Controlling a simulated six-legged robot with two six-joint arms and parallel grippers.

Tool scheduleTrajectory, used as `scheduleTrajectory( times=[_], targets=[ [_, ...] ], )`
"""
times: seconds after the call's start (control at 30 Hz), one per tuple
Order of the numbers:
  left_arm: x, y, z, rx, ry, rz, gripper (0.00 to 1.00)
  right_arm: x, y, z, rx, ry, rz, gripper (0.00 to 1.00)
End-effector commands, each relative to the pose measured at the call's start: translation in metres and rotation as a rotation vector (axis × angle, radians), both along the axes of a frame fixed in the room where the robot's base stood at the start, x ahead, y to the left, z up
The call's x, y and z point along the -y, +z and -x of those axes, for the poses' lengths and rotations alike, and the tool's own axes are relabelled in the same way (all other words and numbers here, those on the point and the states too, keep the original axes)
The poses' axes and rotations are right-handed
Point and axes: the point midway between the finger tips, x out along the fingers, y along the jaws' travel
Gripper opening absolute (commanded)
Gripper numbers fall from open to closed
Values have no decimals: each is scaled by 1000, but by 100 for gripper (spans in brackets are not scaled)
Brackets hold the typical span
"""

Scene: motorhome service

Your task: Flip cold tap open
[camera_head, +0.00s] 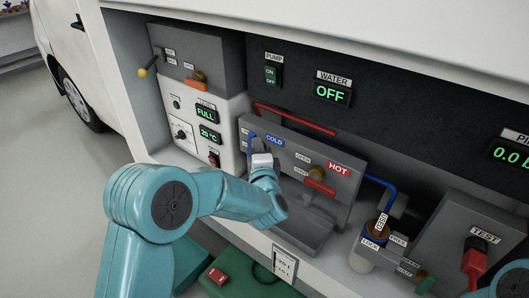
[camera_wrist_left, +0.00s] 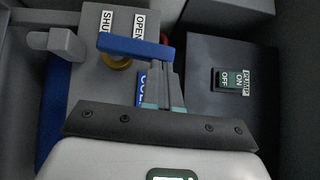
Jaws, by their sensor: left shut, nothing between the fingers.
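The blue cold tap lever (camera_wrist_left: 138,46) shows in the left wrist view, on a brass hub (camera_wrist_left: 118,63). It lies nearly level in that picture, its longer part reaching right past the hub, below the SHUT label (camera_wrist_left: 107,23) and OPEN label (camera_wrist_left: 139,23). My left gripper (camera_wrist_left: 165,72) is shut and empty, its tips close to the lever's right end; I cannot tell if they touch. In the head view my left gripper (camera_head: 262,160) is at the grey tap panel (camera_head: 345,200), below the COLD label (camera_head: 274,140), and hides most of the cold tap. My right gripper is not in view.
The red hot tap lever (camera_head: 320,187) is to the right on the same panel. A grey spout (camera_wrist_left: 55,42) shows at the left wrist view's upper left. The water display (camera_head: 332,93) reads OFF. A white control box (camera_head: 205,130) stands left of the panel.

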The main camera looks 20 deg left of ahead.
Motion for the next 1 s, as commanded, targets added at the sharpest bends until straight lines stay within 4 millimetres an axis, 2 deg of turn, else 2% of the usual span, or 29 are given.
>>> scheduleTrajectory(
  times=[0.03, 0.23, 1.0],
  targets=[
    [-1, 5, -1, -7, 0, 19, 0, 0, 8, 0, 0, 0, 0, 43],
    [-5, 5, -2, -26, 0, 71, 0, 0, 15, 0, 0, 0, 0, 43],
    [-6, 3, -2, -31, 0, 86, 0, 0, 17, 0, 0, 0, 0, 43]
  ],
)
